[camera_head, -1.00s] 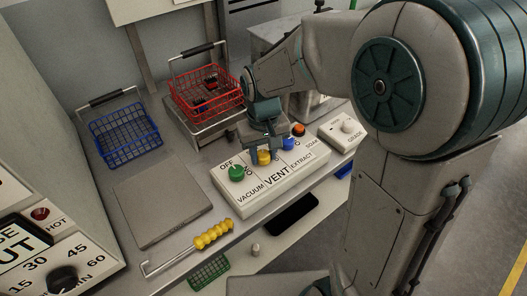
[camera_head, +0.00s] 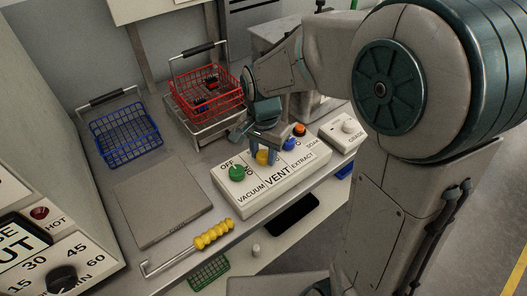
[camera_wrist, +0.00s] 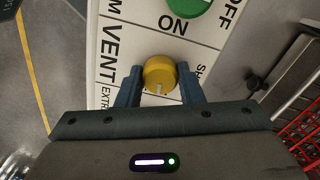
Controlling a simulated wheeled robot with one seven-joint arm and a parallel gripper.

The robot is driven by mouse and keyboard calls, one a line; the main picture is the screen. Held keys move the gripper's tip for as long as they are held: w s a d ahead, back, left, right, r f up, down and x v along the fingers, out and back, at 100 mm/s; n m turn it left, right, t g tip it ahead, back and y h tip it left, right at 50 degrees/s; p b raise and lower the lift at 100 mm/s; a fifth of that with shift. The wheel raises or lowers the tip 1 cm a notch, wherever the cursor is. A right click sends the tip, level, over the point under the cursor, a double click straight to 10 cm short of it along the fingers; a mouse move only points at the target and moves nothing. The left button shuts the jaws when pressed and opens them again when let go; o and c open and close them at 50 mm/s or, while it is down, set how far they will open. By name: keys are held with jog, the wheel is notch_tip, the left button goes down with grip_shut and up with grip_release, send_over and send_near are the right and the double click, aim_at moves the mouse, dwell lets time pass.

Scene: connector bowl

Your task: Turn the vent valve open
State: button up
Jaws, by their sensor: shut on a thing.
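The vent valve is a yellow knob (camera_head: 263,157) above the VENT label on a white control panel (camera_head: 257,197). My gripper (camera_head: 265,150) reaches down over the panel and is shut on the yellow knob. In the wrist view the yellow knob (camera_wrist: 159,74) sits between the two blue-grey fingers of my gripper (camera_wrist: 160,84), with a pale mark on its lower face. An ON label shows above it in that view, and part of another label beside it is cut off by the finger.
A green knob (camera_head: 237,172) stands left of the yellow one; a blue knob (camera_head: 290,144) and an orange button (camera_head: 299,130) are to its right. A red basket (camera_head: 205,97), a blue basket (camera_head: 125,137) and a yellow-handled hook tool (camera_head: 214,234) lie around.

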aim_at(264, 154)
jog(key=shift+m, duration=0.9)
jog(key=o, duration=1)
jog(key=shift+c, duration=0.2)
notch_tip(264, 154, up, 14)
jog(key=p, duration=0.1)
jog(key=shift+d+f, duration=0.1)
